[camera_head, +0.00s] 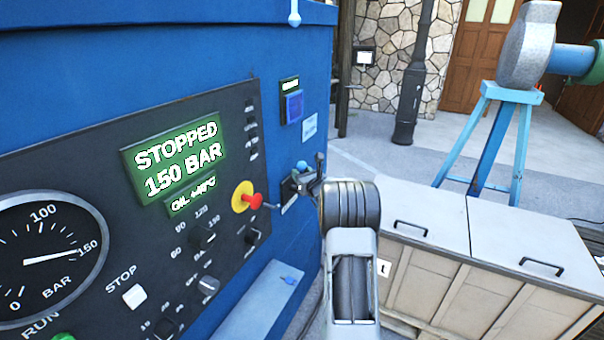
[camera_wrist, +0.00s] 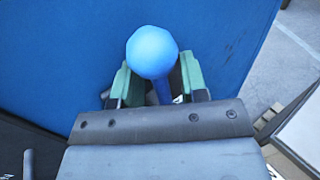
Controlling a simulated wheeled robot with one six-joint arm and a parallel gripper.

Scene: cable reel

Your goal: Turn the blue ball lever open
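The blue ball (camera_wrist: 152,53) of the lever stands large in the wrist view, with its blue stem (camera_wrist: 163,92) running down behind it. My gripper (camera_wrist: 157,80) has its green-padded fingers apart, one on each side of the ball and stem. A gap shows between the left finger and the stem; whether the right finger touches is hidden by the ball. In the head view a small blue ball (camera_head: 302,165) shows among the fingers of my gripper (camera_head: 298,186), beside the blue cabinet's side. The lever's base is hidden.
The blue cabinet (camera_head: 225,60) fills the left, with a control panel reading STOPPED, 150 BAR and a red knob (camera_head: 254,201) close to my gripper. A light-topped chest (camera_head: 425,205) stands right of my arm. A light-blue rounded piece (camera_head: 294,18) hangs at the cabinet's top edge.

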